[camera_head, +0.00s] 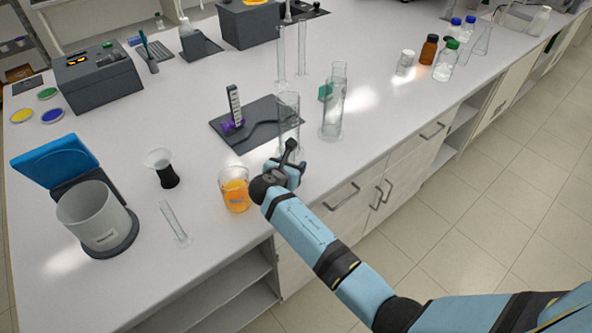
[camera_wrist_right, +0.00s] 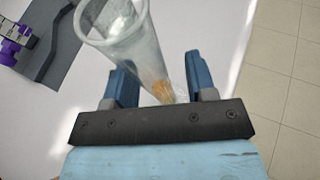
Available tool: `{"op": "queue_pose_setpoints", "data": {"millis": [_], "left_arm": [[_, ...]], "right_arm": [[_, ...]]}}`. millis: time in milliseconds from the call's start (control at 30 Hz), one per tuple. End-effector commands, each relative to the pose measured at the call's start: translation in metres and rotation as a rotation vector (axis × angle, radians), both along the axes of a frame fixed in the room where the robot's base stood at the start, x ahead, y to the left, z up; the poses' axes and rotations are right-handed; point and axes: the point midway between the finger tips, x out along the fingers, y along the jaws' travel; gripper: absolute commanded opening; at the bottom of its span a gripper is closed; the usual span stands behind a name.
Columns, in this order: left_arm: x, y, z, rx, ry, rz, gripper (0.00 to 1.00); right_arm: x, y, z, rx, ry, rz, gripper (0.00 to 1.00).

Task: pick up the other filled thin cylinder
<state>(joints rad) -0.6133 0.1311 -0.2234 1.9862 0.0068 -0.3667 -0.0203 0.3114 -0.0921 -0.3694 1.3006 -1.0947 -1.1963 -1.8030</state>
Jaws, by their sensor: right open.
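A clear cylinder (camera_head: 288,108) stands upright near the front edge of the bench, right beside my right gripper (camera_head: 290,166). In the right wrist view the clear cylinder (camera_wrist_right: 124,32) reaches down between the two blue fingers of the right gripper (camera_wrist_right: 160,82). An orange patch shows at its lower end there. The fingers are open, with gaps visible beside the glass. A clear cylinder (camera_head: 334,108) stands just to the right. Two thin clear cylinders (camera_head: 302,48) (camera_head: 281,55) stand farther back, and a small thin one (camera_head: 174,222) is at the front left. My left gripper is out of view.
A beaker of orange liquid (camera_head: 235,196) stands just left of my right gripper. A dark mat (camera_head: 225,133) with a purple-based stand (camera_head: 235,105) lies behind it. A large beaker (camera_head: 95,215), a dark-based funnel (camera_head: 165,170) and bottles (camera_head: 428,50) stand elsewhere. The bench edge is close.

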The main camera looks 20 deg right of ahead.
Motion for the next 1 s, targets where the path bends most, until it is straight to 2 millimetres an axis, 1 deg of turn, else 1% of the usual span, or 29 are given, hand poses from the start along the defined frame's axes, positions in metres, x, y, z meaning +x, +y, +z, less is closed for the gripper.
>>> {"op": "queue_pose_setpoints", "data": {"millis": [200,267,300,367,400,433,767,867,1000], "left_arm": [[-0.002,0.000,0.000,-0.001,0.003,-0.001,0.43],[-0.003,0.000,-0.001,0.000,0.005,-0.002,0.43],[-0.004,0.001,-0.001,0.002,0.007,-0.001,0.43],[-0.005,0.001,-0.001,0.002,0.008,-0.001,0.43],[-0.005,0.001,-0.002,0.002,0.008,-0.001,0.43],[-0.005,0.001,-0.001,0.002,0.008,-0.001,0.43],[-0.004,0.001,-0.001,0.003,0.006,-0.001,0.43],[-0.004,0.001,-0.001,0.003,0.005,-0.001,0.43],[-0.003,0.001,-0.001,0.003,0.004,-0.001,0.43]], "right_arm": [[0.000,0.001,0.000,0.000,0.000,0.001,0.51],[0.000,0.001,0.000,0.000,0.000,0.001,0.38],[0.000,0.001,0.000,0.000,0.000,0.001,0.28],[0.000,0.001,0.000,0.000,0.000,0.001,0.14],[0.000,0.001,0.000,0.000,0.000,0.001,0.05],[0.000,0.001,0.000,0.000,0.000,0.001,0.00],[0.000,0.000,0.001,0.001,0.001,0.000,0.00],[0.000,0.000,0.007,0.002,-0.002,0.000,0.00],[0.000,0.001,0.024,0.003,-0.004,0.000,0.00]]}}
